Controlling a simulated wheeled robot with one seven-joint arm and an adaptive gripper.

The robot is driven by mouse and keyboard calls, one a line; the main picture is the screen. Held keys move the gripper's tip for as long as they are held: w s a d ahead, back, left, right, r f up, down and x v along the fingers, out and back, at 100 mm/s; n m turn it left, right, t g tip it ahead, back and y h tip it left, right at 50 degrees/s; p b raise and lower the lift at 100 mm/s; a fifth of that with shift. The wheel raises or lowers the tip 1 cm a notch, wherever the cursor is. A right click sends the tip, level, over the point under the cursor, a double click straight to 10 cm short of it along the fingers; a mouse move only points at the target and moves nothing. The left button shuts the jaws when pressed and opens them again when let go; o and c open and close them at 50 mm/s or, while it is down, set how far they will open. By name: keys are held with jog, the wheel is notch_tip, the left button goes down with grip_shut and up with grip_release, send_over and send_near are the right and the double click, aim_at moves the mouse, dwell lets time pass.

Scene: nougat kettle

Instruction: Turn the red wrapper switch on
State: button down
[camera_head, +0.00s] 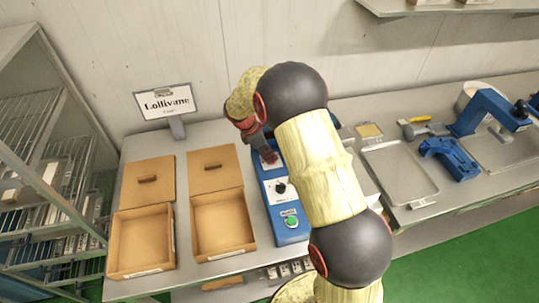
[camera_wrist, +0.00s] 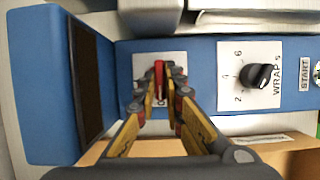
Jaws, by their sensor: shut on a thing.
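The red wrapper switch (camera_wrist: 159,70) sits on a white plate on the blue wrapper machine (camera_wrist: 205,58). In the wrist view my gripper (camera_wrist: 163,84) has its two fingertips on either side of the switch, shut on it. The fingers hide the lower part of the switch plate, so the switch's exact position is hard to tell. In the head view the blue machine (camera_head: 288,234) stands on the bench, and my gripper (camera_head: 268,158) is down at its far end, partly hidden by my arm.
The black WRAPS dial (camera_wrist: 259,76) is right of the switch, then the START label (camera_wrist: 305,74). In the head view the green button (camera_head: 292,221) is at the near end. Open cardboard boxes (camera_head: 142,268) stand left. A metal tray (camera_head: 432,190) and blue tools lie right.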

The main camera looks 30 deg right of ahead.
jog(key=m+g+p, duration=0.1)
jog(key=m, duration=0.1)
jog(key=m+p, duration=0.2)
jog(key=shift+w+d+r+m+g+y, duration=0.1)
jog(key=shift+w+m+g+y, duration=0.05)
jog(key=shift+m+g+y, duration=0.2)
jog(key=m+y, duration=0.1)
jog(key=m, duration=0.1)
jog(key=m+g+p, duration=0.1)
jog(key=m, duration=0.2)
jog(key=shift+w+d+m+y+p, duration=0.1)
jog(key=shift+m+y+p, duration=0.2)
jog(key=shift+m+y, duration=0.05)
jog(key=m+y, duration=0.1)
jog(key=m, duration=0.2)
jog(key=shift+d+m+g+p, duration=0.1)
jog(key=shift+m+g+p, duration=0.2)
jog(key=shift+g, duration=0.05)
jog(key=shift+m+y, duration=0.9)
jog(key=shift+m, duration=1)
jog(key=shift+d, duration=0.1)
jog(key=c, duration=2)
grip_release()
jog(key=shift+c, duration=0.2)
jog(key=shift+o, duration=0.7)
